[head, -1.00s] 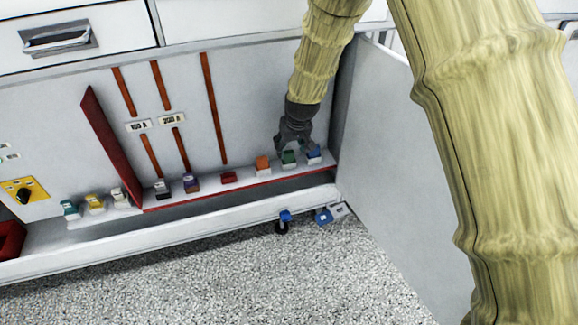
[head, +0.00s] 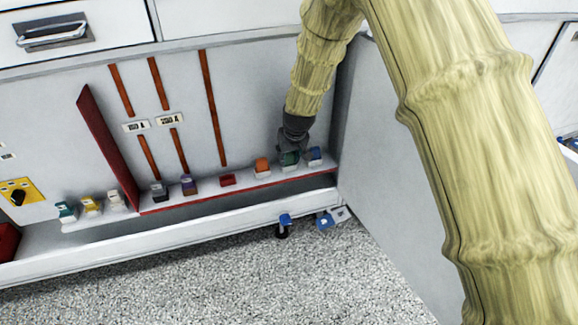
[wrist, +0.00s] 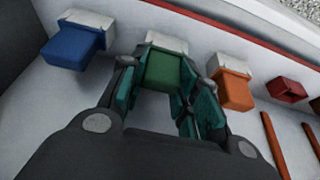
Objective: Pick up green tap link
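The green tap link (head: 289,158) stands on the pale ledge, between an orange link and a blue link. It is a green block with a white end, as the wrist view (wrist: 166,72) shows. My gripper (head: 291,151) is down at it and partly hides it in the head view. In the wrist view the fingers of my gripper (wrist: 165,90) stand on either side of the green block, very close to it. I cannot tell whether both fingers press on it. The link looks still seated on the ledge.
The orange link (head: 262,164) is close beside one finger, and the blue link (head: 315,154) is on the other side. A red socket (head: 228,180) lies farther left on the ledge.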

